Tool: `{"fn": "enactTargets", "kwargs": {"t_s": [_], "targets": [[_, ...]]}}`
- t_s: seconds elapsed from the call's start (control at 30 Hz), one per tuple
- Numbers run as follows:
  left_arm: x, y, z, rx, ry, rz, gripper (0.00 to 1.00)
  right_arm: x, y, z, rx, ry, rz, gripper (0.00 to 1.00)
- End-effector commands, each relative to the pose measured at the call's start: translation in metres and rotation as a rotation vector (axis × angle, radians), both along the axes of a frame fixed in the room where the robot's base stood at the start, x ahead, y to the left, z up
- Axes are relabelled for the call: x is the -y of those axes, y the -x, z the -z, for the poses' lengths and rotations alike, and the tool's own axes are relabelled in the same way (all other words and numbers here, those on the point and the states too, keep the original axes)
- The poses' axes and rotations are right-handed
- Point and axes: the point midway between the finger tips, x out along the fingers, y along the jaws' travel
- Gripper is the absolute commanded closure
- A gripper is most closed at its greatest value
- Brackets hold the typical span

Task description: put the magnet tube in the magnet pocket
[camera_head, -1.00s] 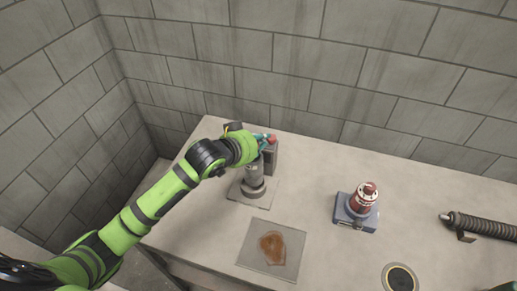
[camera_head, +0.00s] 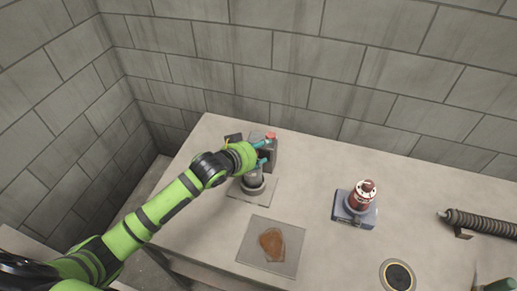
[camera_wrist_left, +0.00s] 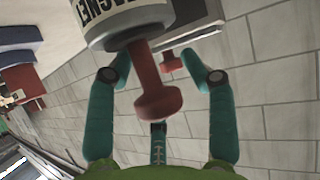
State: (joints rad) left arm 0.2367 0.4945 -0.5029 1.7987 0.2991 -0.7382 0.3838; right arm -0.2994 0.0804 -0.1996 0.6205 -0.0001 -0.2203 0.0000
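My left gripper (camera_wrist_left: 160,85) is open. Its teal fingers stand around the red knob, with gaps on both sides. In the head view my left gripper (camera_head: 264,153) is at the back left of the table, over a grey cylinder (camera_head: 253,182) on a flat plate and beside a dark grey block (camera_head: 270,152) with a red knob on top. The gripper partly hides these. I cannot tell which part is the magnet pocket.
A red and white tower-like piece (camera_head: 363,194) stands on a blue block (camera_head: 347,213). A square tray (camera_head: 289,227) with a brown patch lies in front. A round disc (camera_head: 398,276) and a dark coil (camera_head: 484,223) are at right. A green part of my right arm shows at bottom right.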

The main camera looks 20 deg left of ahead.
Motion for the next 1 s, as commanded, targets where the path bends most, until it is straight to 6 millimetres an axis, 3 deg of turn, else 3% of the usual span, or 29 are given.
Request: {"fn": "enactTargets", "kwargs": {"t_s": [0.27,0.37,0.8,1.0], "targets": [[0.0,0.0,-0.006,0.001,0.0,0.0,0.48,0.0,0.001,-0.002,-0.001,0.0,-0.001,0.6],[-0.003,0.008,-0.008,0.0,-0.001,0.001,0.48,0.0,0.001,0.001,-0.001,-0.001,-0.001,0.6],[-0.028,0.075,-0.049,0.0,-0.004,0.002,0.48,0.0,0.001,0.011,-0.001,-0.001,-0.001,0.6],[-0.035,0.093,-0.061,-0.001,-0.002,0.0,0.48,0.0,0.001,0.013,-0.001,-0.001,-0.001,0.6]]}}
